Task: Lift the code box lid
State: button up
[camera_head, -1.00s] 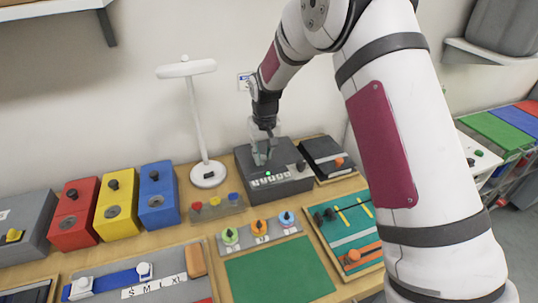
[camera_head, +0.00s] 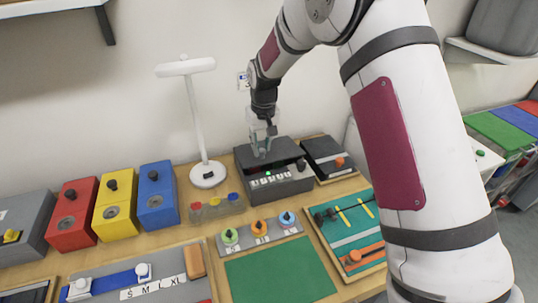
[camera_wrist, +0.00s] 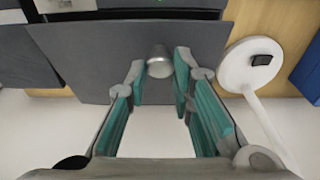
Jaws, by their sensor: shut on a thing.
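The dark grey code box (camera_head: 292,188) stands at the back of the table, with a row of white code wheels and a green light on its front. Its lid (camera_head: 284,149) is tilted up, with a dark gap under its front edge. My gripper (camera_head: 262,146) reaches down to the lid from above and is shut on the lid's knob. In the wrist view the silvery lid knob (camera_wrist: 159,62) sits between my gripper's fingertips (camera_wrist: 160,74), above the flat grey lid (camera_wrist: 85,60). The inside of the box is hidden in shadow.
A white lamp (camera_head: 194,115) stands left of the box, and a black binder-like case (camera_head: 325,155) lies close on its right. Red, yellow and blue boxes (camera_head: 157,195) stand further left. A tool tray (camera_head: 350,235) and a green mat (camera_head: 278,272) lie in front.

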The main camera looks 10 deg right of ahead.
jog(key=shift+w+a+r, duration=0.1)
jog(key=shift+w+r, duration=0.25)
jog(key=shift+r, duration=0.3)
jog(key=shift+w+a+r+b, duration=0.1)
jog(key=shift+w+r+b, duration=0.5)
jog(key=shift+r, duration=0.25)
jog(key=shift+w+a+r+b, duration=0.1)
jog(key=shift+w+r+b, duration=0.45)
jog(key=shift+w+b, duration=0.05)
jog(key=shift+r, duration=0.15)
jog(key=shift+w+a+r, duration=0.1)
jog(key=shift+w+r, duration=0.1)
jog(key=shift+r, duration=0.3)
jog(key=shift+w+r, duration=0.15)
jog(key=shift+r, duration=0.3)
jog(key=shift+r, duration=0.1)
